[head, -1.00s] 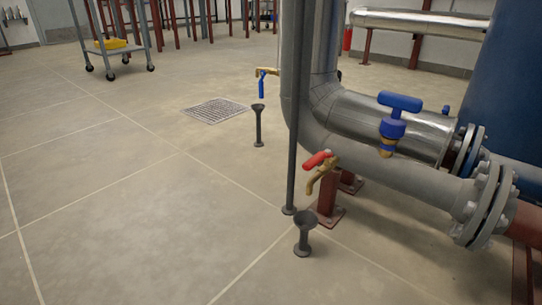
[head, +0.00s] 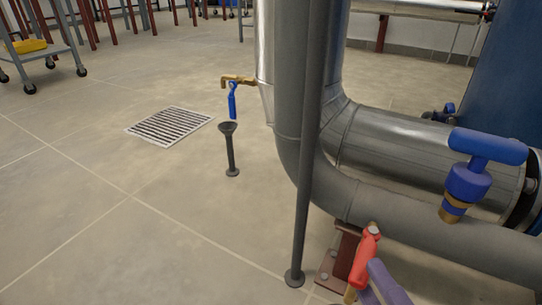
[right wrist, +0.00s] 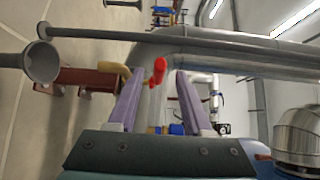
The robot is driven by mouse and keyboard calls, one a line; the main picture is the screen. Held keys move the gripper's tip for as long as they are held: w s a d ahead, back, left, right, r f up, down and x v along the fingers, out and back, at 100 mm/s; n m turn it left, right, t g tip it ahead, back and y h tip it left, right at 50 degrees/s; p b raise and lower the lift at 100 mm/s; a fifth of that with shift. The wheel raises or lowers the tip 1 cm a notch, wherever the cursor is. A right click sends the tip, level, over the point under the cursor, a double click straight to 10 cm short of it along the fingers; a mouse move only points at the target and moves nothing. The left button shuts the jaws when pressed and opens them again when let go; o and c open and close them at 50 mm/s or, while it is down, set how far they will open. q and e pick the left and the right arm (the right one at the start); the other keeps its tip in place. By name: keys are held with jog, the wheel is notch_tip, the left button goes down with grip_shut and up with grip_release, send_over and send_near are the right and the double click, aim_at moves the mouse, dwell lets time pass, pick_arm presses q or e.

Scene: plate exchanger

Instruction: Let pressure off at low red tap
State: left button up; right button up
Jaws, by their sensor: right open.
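The low red tap has a red lever handle (head: 363,262) at the lower right of the head view, beside a reddish-brown pipe support. In the right wrist view the red handle (right wrist: 158,72) shows beyond and between my fingertips, with the brass spout (right wrist: 116,74) left of it. My right gripper (head: 382,284) has purple fingers just right of the handle in the head view. It is open, and its fingers (right wrist: 158,80) stand on either side of the handle in the wrist view. Contact cannot be told. My left gripper is not in view.
A thin grey post (head: 312,150) stands left of the red tap, in front of large pipes (head: 405,150). A blue T-handle valve (head: 480,160) is at right. A blue-handled tap (head: 232,98) hangs above a funnel (head: 230,145). A floor grate (head: 169,126) lies left.

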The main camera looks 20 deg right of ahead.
aim_at(366, 253)
jog(key=w+b, duration=0.2)
jog(key=w, duration=0.4)
jog(key=shift+w+d, duration=0.25)
jog(key=shift+d, duration=0.1)
jog(key=shift+w, duration=0.35)
jog(key=c, duration=0.6)
grip_shut()
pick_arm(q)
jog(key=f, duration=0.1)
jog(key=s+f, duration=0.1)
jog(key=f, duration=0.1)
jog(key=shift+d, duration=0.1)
